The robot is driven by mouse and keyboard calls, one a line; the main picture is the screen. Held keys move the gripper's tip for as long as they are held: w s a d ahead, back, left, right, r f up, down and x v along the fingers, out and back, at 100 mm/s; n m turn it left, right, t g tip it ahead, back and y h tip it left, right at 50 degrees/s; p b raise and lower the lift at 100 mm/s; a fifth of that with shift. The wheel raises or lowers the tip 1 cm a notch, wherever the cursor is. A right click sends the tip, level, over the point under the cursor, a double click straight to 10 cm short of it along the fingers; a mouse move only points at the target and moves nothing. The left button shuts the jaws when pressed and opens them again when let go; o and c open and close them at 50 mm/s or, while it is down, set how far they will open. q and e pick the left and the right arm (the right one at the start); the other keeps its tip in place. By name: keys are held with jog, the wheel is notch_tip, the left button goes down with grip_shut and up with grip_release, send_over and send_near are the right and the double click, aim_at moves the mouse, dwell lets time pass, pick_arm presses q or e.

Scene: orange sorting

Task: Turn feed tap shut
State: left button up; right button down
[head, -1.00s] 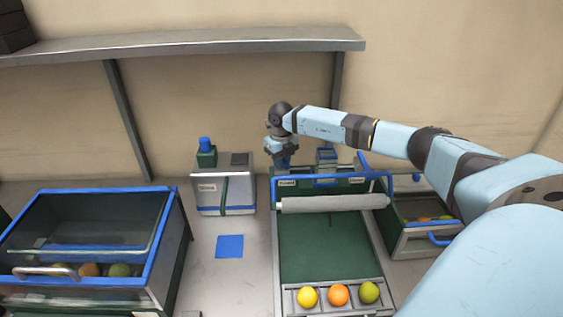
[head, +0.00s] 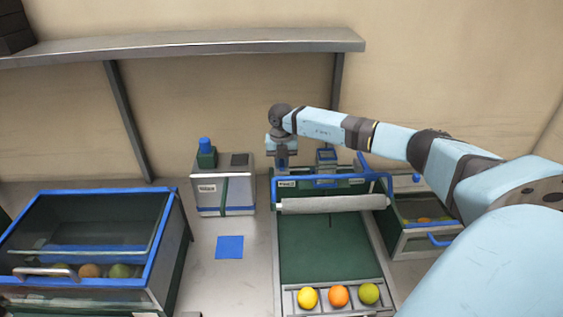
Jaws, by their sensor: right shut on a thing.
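My right gripper (head: 282,162) points down at the back left corner of the green sorting bed (head: 318,245). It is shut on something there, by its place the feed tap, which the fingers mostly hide. I cannot make out which way the tap's handle points. A small label (head: 286,184) sits just below the gripper on the bed's back edge. My left gripper is not in view.
A grey roller (head: 333,204) spans the bed under a blue bar. Yellow, orange and green fruits (head: 339,296) lie at the front. A blue-rimmed bin (head: 170,240) stands left, a grey box (head: 207,191) behind, another fruit bin (head: 412,247) right. A shelf (head: 200,46) runs above.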

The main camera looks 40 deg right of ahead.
aim_at(281, 160)
dwell(0.3)
jog(key=c, duration=1.1)
grip_release()
jog(key=shift+r+b, duration=1.3)
jog(key=shift+r, duration=5.65)
